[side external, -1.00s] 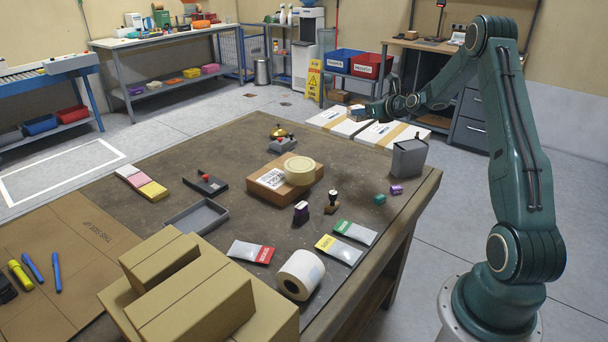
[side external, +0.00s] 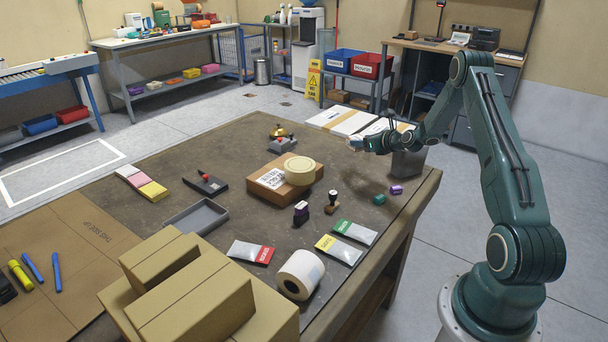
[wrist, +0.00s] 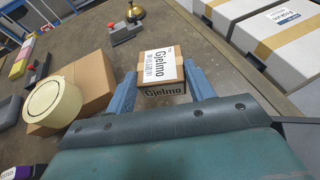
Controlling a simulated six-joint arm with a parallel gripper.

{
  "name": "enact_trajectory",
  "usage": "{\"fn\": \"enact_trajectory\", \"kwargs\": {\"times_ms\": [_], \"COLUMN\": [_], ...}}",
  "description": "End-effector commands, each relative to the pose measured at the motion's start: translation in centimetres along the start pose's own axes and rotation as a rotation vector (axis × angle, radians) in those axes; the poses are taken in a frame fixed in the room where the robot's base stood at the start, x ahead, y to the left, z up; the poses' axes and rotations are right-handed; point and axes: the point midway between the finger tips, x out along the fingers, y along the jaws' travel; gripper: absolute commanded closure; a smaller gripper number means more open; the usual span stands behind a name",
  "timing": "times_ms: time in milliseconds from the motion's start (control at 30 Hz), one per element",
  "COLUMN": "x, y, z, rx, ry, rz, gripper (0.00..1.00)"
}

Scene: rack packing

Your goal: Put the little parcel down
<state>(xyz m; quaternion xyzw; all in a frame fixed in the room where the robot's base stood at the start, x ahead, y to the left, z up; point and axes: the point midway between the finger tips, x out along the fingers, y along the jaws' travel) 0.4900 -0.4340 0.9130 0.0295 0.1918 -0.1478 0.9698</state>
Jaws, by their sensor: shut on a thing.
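The little parcel (wrist: 162,72) is a small brown box with a white label and the name "Gjelmo" on its side. In the wrist view it sits between the two blue fingers of my gripper (wrist: 164,88), which is shut on it. In the side view my gripper (side external: 358,145) is over the far right part of the worktable (side external: 240,150), left of the grey bin. The parcel shows there only as a small pale shape, partly hidden. A soft shadow on the table below suggests it is held above the surface.
A larger brown box (side external: 269,184) with a tape roll (side external: 299,170) on top stands mid-table. A grey bin (side external: 408,163) is close to my gripper. A bell (side external: 279,132) is farther back. Stamps, colored pouches and two small blocks lie nearer. White boxes (side external: 340,121) stand beyond the table.

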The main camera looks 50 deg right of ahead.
Motion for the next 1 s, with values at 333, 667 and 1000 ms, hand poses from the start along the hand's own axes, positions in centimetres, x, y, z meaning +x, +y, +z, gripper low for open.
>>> {"fn": "enact_trajectory", "kwargs": {"times_ms": [333,667,1000], "x": [1.8,2.1,3.2], "y": [0.0,0.0,0.0], "z": [-4.4,-5.0,-7.9], "rx": [0.0,0.0,0.0], "ry": [0.0,0.0,0.001], "rz": [0.0,0.0,-0.001], "gripper": [0.74,0.74,0.74]}}
